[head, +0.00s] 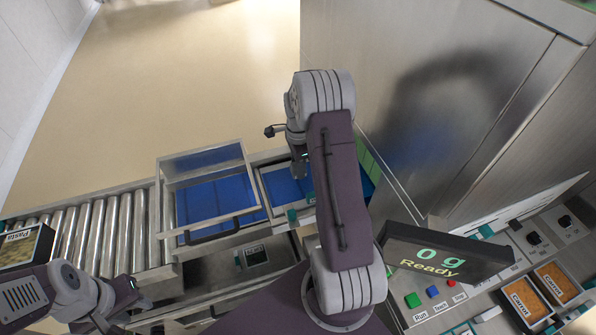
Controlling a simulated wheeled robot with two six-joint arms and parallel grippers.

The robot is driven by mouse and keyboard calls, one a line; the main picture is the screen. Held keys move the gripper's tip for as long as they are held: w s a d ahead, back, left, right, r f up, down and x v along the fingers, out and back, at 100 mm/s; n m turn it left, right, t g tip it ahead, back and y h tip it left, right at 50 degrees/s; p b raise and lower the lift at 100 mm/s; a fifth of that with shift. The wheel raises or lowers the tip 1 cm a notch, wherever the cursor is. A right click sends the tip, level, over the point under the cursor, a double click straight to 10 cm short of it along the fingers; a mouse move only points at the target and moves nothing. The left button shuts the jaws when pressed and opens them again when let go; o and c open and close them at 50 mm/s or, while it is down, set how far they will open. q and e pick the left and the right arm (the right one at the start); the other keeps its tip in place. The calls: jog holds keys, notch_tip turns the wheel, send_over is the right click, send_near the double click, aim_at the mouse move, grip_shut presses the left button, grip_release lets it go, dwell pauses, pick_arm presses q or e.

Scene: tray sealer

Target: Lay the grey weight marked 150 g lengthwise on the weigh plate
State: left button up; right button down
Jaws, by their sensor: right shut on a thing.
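My right arm reaches away over the machine in the middle of the head view. Its gripper (299,168) points down over the blue surface right of the clear-sided guard. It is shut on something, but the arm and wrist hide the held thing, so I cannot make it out. The grey 150 g weight is not recognisable anywhere. I cannot clearly pick out the weigh plate; my arm covers part of that area. The display (440,258) reads 0 g and Ready. My left gripper (140,303) is low at the left, away from the blue surface; its jaw state is unclear.
A roller conveyor (100,236) runs in from the left, with a labelled Pasta tray (22,246) at its end. A framed guard with a dark handle (212,232) stands over the blue belt. Carrot trays (525,300) and coloured buttons (432,292) sit at lower right. A steel cabinet (440,110) rises on the right.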

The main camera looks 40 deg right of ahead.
notch_tip(320, 180, down, 3)
jog(key=shift+a+r, duration=0.1)
jog(key=shift+r, duration=0.05)
jog(key=shift+w+f, duration=0.15)
jog(key=shift+f, duration=0.1)
jog(key=c, duration=0.8)
grip_release()
jog(key=shift+o, duration=0.2)
notch_tip(320, 180, up, 12)
jog(key=shift+r+b, duration=0.1)
jog(key=shift+b, duration=0.6)
